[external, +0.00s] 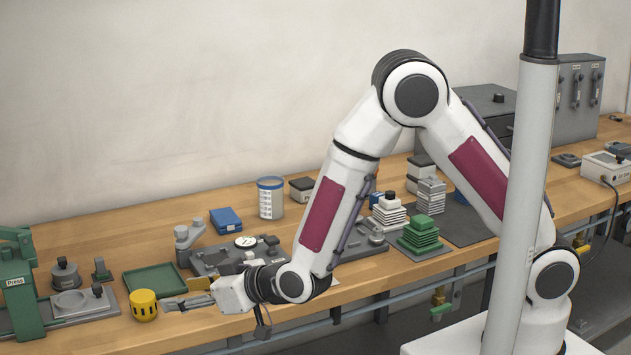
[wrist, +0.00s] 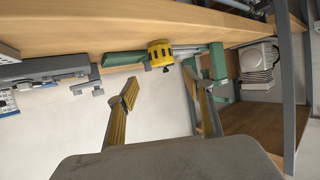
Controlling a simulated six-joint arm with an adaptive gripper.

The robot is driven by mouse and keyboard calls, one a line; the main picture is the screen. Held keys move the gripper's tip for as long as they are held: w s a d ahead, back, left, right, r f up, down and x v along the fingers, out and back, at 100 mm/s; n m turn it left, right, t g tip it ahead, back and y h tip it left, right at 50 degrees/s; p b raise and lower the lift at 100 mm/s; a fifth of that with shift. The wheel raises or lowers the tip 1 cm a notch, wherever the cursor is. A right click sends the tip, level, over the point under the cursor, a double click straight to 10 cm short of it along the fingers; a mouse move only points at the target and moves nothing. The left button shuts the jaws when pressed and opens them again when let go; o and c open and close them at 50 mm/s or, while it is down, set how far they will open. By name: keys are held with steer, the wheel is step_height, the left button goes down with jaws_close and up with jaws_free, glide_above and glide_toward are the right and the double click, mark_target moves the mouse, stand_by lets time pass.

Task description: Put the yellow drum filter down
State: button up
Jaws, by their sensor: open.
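The yellow drum filter (external: 144,305) stands upright on the wooden bench near its front edge, at the left. It has dark slots around its side. In the wrist view the yellow drum filter (wrist: 160,54) lies beyond the fingertips, roughly centred between them. My gripper (external: 172,303) is low over the bench, just right of the filter, with its fingers pointing left at it. In the wrist view my gripper (wrist: 160,84) has its two fingers spread wide, with nothing between them. The exact gap to the filter is hard to tell.
A green press (external: 17,285) and a grey fixture plate (external: 92,304) are left of the filter. A green tray (external: 154,279) lies behind it. A grey fixture with a dial gauge (external: 245,242) stands behind my wrist. The bench front edge is close.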

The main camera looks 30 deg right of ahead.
steer(key=w+d+r+m+g+h, duration=0.1)
steer(key=w+d+r, duration=0.1)
steer(key=d+r, duration=0.45)
steer(key=w+d+r+m+g+h, duration=0.1)
steer(key=d+r, duration=0.2)
steer(key=d, duration=0.6)
steer(key=w+d+r+m, duration=0.15)
steer(key=d+r, duration=0.25)
steer(key=d, duration=0.4)
steer(key=s+d+r+m+g+h, duration=0.1)
steer(key=s+d+h, duration=0.1)
steer(key=s+d, duration=0.4)
steer(key=s+d+r+m+g+h, duration=0.1)
steer(key=s+d, duration=0.5)
steer(key=d, duration=0.6)
steer(key=s+d+m+g+h, duration=0.1)
steer(key=s+d+h, duration=0.1)
steer(key=s+d, duration=0.5)
steer(key=d, duration=0.3)
steer(key=shift+r+m+h, duration=0.35)
steer(key=shift+r+h, duration=0.05)
